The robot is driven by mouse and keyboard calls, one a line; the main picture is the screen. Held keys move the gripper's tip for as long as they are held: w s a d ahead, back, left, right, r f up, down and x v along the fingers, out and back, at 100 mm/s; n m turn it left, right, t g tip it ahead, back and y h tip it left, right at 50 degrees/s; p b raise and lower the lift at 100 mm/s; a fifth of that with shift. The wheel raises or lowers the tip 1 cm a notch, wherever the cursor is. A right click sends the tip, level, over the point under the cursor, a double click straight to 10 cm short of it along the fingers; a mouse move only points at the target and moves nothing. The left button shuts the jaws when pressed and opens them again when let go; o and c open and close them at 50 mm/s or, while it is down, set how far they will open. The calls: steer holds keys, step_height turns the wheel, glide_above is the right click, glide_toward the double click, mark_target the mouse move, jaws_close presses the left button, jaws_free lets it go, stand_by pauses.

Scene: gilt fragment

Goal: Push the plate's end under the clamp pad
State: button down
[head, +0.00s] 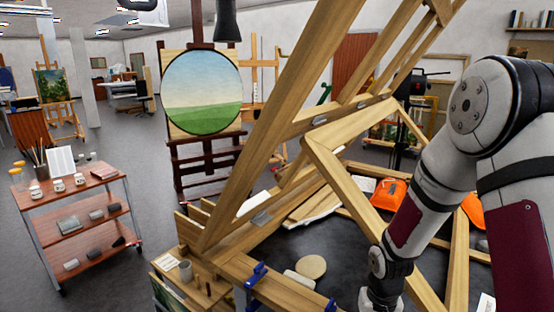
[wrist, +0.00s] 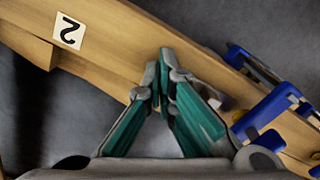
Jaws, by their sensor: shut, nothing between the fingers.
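In the wrist view my gripper (wrist: 165,75) has its teal-padded fingers together, with nothing seen between them. The fingertips overlap a wooden bar (wrist: 110,50) in the picture; I cannot tell whether they touch it. The bar carries a white label (wrist: 68,31) with an upside-down 2. A blue clamp (wrist: 268,108) sits on the bar to the right of the fingers. Its pad is not clearly visible, and I cannot make out a separate plate. In the head view blue clamps (head: 257,275) show on the wooden frame's near edge; my fingertips are out of that view.
A large wooden frame (head: 245,160) leans diagonally across the middle of the head view. A pale round disc (head: 311,267) and orange items (head: 388,194) lie on the dark work surface. A shelved trolley (head: 75,195) stands at left. Open floor lies behind.

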steer(key=shift+w+a+b, duration=0.45)
steer(key=shift+w+a, duration=0.4)
steer(key=shift+a, duration=0.3)
steer(key=shift+s+d, duration=0.3)
steer(key=shift+d, duration=0.05)
stand_by(0.3)
step_height(320, 180, up, 9)
steer(key=p, duration=0.4)
stand_by(0.5)
steer(key=shift+r, duration=0.1)
steer(key=s+r+t, duration=0.1)
steer(key=s+r, duration=0.3)
steer(key=r, duration=0.6)
steer(key=s+r+t, duration=0.2)
steer(key=s+r, duration=0.2)
steer(key=r, duration=0.6)
steer(key=s+a+r+t, duration=0.1)
steer(key=s+r, duration=0.3)
steer(key=s, duration=0.3)
steer(key=s+r+n+t, duration=0.1)
steer(key=s+r, duration=0.3)
steer(key=s, duration=0.3)
steer(key=shift+s+a+t, duration=0.2)
steer(key=shift+a+t, duration=0.1)
steer(key=shift+a, duration=0.05)
